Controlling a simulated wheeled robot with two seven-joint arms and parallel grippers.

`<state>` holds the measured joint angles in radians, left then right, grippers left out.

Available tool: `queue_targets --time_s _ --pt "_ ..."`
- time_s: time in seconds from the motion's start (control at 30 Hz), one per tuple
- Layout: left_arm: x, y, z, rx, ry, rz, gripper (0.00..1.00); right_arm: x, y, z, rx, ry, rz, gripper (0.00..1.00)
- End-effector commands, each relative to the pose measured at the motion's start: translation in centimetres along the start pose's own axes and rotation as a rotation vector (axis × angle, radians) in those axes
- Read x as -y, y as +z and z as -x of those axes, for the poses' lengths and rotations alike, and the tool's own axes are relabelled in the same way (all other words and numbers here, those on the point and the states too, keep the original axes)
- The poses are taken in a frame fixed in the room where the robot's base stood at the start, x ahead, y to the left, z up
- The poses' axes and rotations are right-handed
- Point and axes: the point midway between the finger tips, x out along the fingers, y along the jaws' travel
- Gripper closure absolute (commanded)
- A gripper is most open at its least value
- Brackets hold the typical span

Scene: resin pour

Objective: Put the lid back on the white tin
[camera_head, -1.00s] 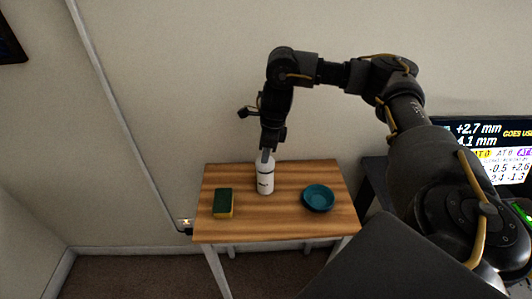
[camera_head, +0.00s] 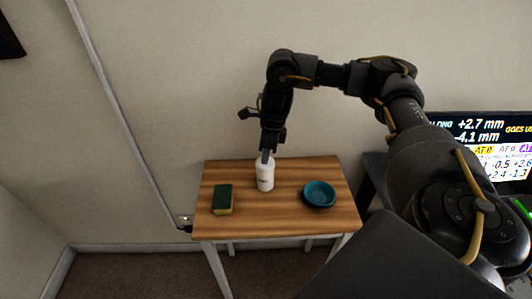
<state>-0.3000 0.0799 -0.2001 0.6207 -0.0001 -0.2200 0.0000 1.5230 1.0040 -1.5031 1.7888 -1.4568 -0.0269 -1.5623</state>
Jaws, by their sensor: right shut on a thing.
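The white tin (camera_head: 265,178) stands upright near the middle of the small wooden table, with dark lettering on its front. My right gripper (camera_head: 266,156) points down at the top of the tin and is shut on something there. What it holds is too small to make out; the lid cannot be told apart from the tin's top. Whether the held thing is seated on the tin or just above it I cannot tell. My left gripper is not in view.
The wooden table (camera_head: 284,222) also bears a green and yellow sponge (camera_head: 222,198) at left and a teal bowl (camera_head: 319,194) at right. A wall stands close behind. A display screen (camera_head: 490,140) is at the right. The table's front strip is clear.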

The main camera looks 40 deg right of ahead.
Motion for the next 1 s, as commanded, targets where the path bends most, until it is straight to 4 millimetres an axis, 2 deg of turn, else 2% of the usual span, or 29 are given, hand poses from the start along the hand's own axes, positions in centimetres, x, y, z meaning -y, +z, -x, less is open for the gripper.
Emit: queue_targets --time_s 1.0 --pt "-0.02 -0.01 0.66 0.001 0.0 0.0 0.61 -0.02 -0.01 0.02 0.0 0.0 0.0 1.0"
